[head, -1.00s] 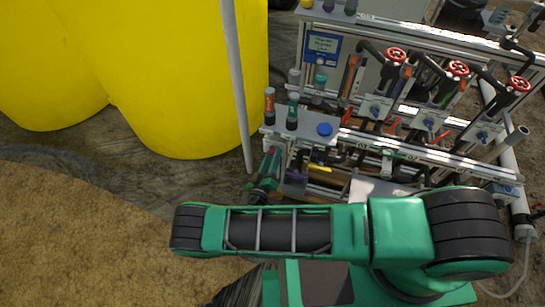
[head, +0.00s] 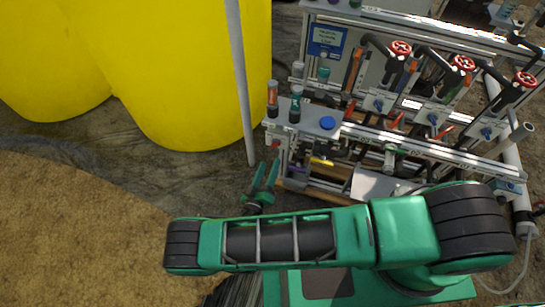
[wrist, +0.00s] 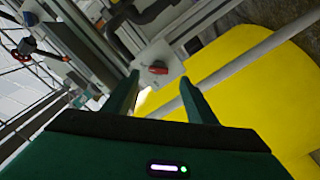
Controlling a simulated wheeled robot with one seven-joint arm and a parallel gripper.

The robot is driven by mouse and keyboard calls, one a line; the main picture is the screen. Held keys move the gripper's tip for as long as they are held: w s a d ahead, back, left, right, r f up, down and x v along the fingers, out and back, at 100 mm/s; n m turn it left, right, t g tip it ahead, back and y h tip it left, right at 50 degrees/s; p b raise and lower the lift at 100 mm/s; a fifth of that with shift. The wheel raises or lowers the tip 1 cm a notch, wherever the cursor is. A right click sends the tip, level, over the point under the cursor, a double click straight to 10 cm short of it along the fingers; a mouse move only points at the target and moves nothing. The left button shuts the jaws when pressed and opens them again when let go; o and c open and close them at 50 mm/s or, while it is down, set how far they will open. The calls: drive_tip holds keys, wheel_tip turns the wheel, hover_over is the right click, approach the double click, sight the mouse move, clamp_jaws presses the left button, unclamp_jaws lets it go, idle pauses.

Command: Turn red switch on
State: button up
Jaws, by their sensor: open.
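The red switch (wrist: 157,69) is a small red knob on a light grey plate in the wrist view. It lies ahead of my fingers and between their tips in the picture. In the head view the red switch (head: 276,144) shows small at the left front corner of the skid. My gripper (head: 268,167) is open and empty, just below and left of that corner. In the wrist view my gripper (wrist: 159,81) has its two green fingers spread, with a visible gap to the knob. Which way the switch is set is too small to tell.
Yellow tanks (head: 185,70) and a grey pole (head: 240,85) stand left of the skid. Red handwheels (head: 463,62), several levers and pipes fill the skid (head: 440,152) to the right. A blue cap (head: 328,123) sits on its top plate. Open soil (head: 80,225) lies front left.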

drive_tip(key=shift+v, duration=1.4)
